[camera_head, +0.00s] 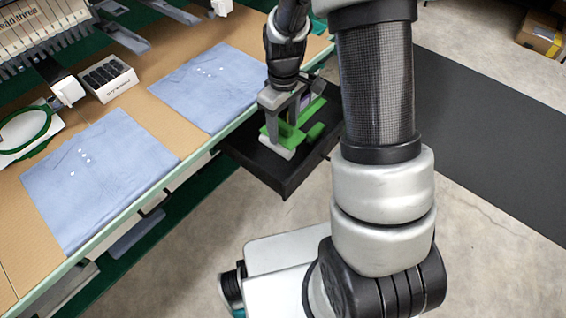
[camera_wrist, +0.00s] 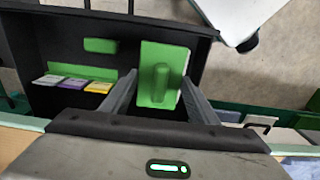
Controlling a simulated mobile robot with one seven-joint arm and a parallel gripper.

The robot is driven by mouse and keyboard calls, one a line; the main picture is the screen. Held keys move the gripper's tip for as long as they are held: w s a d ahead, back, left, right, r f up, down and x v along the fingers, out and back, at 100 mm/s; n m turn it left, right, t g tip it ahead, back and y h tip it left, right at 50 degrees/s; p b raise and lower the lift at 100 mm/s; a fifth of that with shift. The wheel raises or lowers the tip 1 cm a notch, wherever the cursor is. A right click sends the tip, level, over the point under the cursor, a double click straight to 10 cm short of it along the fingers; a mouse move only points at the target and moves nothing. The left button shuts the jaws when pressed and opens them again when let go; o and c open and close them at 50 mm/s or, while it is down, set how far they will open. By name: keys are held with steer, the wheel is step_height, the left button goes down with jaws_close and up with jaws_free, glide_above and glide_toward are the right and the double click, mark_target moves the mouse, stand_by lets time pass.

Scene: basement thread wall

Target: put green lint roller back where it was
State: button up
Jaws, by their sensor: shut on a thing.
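The green lint roller (camera_wrist: 161,84) shows in the wrist view as an upright green piece between my fingers, in front of a flat green panel. My gripper (camera_wrist: 158,88) is shut on it. In the head view my gripper (camera_head: 284,128) points down over an open black drawer (camera_head: 262,172), with green (camera_head: 292,137) showing at its fingers. The drawer also shows in the wrist view (camera_wrist: 62,22). Whether the roller touches the drawer floor cannot be told; my fingers hide part of it.
Several small cards (camera_wrist: 72,83) stand by a green strip in the drawer, near another green piece (camera_wrist: 99,45). Beside the drawer is a table with blue cloths (camera_head: 98,172), a box of black spools (camera_head: 108,77) and a green hoop (camera_head: 25,130).

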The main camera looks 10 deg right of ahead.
step_height(320, 180, down, 9)
steer(key=shift+r+b, duration=0.15)
steer(key=shift+b, duration=0.75)
steer(key=shift+f, duration=0.2)
steer(key=o, duration=1)
steer(key=shift+r, duration=0.1)
